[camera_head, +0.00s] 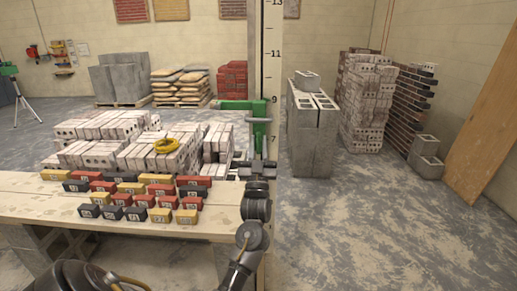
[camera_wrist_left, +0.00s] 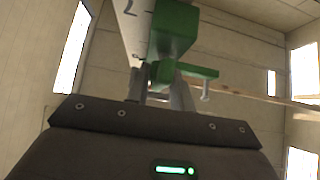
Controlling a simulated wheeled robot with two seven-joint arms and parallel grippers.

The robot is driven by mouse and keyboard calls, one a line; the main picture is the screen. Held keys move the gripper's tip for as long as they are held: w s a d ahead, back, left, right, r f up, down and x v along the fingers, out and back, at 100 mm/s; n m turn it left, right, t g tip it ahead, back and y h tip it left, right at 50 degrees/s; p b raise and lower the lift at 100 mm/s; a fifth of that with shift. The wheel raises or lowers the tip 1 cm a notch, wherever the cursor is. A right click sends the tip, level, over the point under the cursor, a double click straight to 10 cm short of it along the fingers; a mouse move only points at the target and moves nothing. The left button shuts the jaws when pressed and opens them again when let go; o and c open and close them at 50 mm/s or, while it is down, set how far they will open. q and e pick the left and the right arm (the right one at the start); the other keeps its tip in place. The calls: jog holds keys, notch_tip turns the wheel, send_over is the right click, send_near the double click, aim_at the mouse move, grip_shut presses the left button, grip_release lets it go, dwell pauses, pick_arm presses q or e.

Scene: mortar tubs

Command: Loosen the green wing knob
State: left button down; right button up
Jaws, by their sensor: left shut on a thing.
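A green clamp block (camera_head: 260,108) sits on the white numbered pole (camera_head: 268,60), near the mark 9, with a green arm reaching left. My left gripper (camera_head: 262,148) is just below the block, in front of the pole. In the left wrist view the block (camera_wrist_left: 174,30) is above my fingers (camera_wrist_left: 160,82), which are shut on the green wing knob (camera_wrist_left: 198,71). The part between the fingers is mostly hidden. My right gripper is not in view.
A wooden bench (camera_head: 140,222) left of the pole carries rows of red, yellow and black numbered blocks (camera_head: 130,188). Pale brick stacks (camera_head: 100,140) with a yellow coil (camera_head: 166,145) stand behind it. Grey blocks (camera_head: 312,130) stand right of the pole.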

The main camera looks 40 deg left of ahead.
aim_at(259, 148)
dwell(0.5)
pick_arm(q)
jog(key=c, duration=1.2)
grip_release()
jog(key=shift+c, duration=0.2)
jog(key=b+v, duration=0.2)
jog(key=v, duration=0.4)
jog(key=shift+f, duration=0.2)
jog(key=b+v, duration=0.1)
jog(key=v, duration=0.3)
jog(key=shift+s+d+f, duration=0.1)
jog(key=shift+s+d, duration=0.05)
jog(key=shift+d, duration=0.15)
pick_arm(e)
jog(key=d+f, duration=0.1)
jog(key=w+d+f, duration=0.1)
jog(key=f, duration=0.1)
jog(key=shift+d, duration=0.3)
pick_arm(q)
jog(key=shift+n, duration=0.3)
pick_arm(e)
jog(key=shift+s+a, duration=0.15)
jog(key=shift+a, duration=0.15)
